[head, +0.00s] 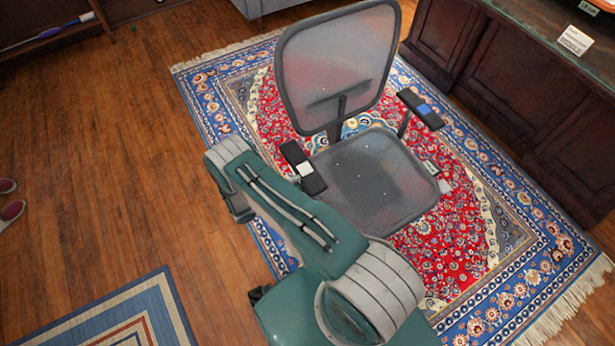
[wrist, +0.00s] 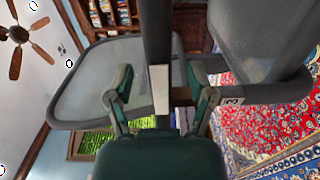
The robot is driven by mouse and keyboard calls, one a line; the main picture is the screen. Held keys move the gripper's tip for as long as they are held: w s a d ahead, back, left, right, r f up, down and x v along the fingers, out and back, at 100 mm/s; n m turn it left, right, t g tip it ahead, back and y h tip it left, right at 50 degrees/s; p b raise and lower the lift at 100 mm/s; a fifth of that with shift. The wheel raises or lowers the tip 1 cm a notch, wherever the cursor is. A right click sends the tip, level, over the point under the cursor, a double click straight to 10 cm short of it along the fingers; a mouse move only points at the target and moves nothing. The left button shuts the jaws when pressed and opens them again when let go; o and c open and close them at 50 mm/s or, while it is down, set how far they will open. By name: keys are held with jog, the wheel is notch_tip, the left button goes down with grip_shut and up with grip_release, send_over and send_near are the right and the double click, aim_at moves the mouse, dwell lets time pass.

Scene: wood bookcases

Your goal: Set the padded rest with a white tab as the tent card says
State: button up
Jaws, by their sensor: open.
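The office chair's left padded rest (head: 293,155) is black with a white tab (head: 305,169). The other padded rest (head: 420,108) has a blue tab. A white tent card (head: 575,40) stands on the counter at upper right, its print too small to read. In the wrist view the white-tabbed rest (wrist: 156,30) runs upright through the middle, its tab (wrist: 160,90) between my fingers. My gripper (wrist: 159,86) is open, one finger on each side of the rest; I cannot tell whether either touches it. In the head view my gripper is not seen.
The grey mesh chair back (head: 335,65) and seat (head: 375,178) are close to my arm. The chair stands on a red and blue rug (head: 460,240). A dark wood counter (head: 520,85) stands at right. Bare wood floor (head: 110,160) is open at left.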

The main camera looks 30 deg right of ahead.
jog(key=a, duration=0.6)
jog(key=shift+s, duration=0.1)
notch_tip(320, 180, up, 31)
jog(key=m+g+y, duration=0.3)
jog(key=g+y, duration=0.1)
jog(key=y, duration=0.5)
jog(key=s+a+r+n+t+y, duration=0.1)
jog(key=s+r+t+y, duration=0.8)
jog(key=s+r, duration=1)
jog(key=shift+s+a+r+n, duration=0.15)
jog(key=shift+a+r+n, duration=0.2)
jog(key=shift+n, duration=0.45)
